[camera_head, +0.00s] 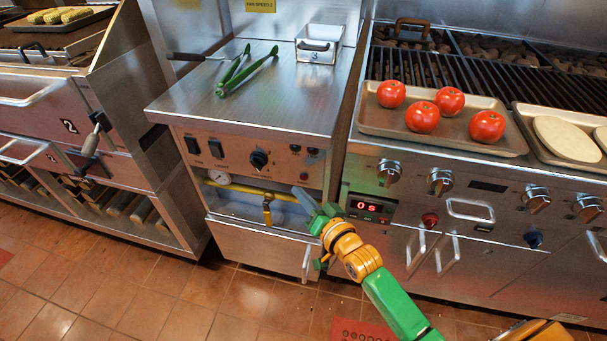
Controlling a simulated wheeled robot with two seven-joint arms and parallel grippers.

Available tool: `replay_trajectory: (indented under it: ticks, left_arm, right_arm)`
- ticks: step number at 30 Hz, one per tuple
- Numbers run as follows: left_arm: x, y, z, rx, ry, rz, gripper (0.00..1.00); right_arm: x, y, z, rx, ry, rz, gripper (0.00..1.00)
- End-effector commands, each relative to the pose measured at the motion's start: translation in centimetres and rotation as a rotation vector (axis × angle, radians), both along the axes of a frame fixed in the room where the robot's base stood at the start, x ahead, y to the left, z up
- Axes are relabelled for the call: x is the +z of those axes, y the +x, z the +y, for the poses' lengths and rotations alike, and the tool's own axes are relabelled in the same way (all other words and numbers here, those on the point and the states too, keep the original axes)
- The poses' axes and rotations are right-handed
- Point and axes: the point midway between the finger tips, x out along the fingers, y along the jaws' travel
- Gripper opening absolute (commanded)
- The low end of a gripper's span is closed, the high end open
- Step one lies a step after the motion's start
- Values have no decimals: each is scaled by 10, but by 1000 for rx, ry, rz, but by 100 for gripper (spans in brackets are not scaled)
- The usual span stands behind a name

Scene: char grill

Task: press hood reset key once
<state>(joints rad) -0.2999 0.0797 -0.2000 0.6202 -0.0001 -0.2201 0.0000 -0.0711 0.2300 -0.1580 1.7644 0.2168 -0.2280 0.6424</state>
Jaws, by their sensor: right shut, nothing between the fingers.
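The control panel (230,155) on the front of the middle steel unit carries two dark rocker switches (203,147), a black knob (259,160) and several small round buttons (311,152) at its right end. Labels are too small to read, so I cannot tell which one is the hood reset key. My right gripper (304,199) is shut and empty. Its tip appears just below the right end of this panel, in front of the yellow gas pipe; I cannot tell whether it touches anything. My left gripper is not in view.
A red digital display (369,207) and a red button (430,219) are right of my gripper on the grill front. Tongs (246,70) lie on the middle counter. A tray (376,127) with several tomatoes sits on the grill. A yellow pipe (238,188) and door handle (307,262) protrude nearby.

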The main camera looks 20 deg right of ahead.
Motion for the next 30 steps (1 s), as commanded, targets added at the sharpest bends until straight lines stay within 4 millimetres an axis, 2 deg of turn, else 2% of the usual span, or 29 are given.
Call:
replay_trajectory:
  ticks: [1,10,30]
  left_arm:
    - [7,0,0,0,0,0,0]
    - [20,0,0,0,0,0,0]
    - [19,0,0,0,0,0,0]
  right_arm:
    - [4,-5,3,0,3,3,0]
    - [2,-26,17,-1,1,1,0]
    - [1,-27,18,-1,0,-1,0]
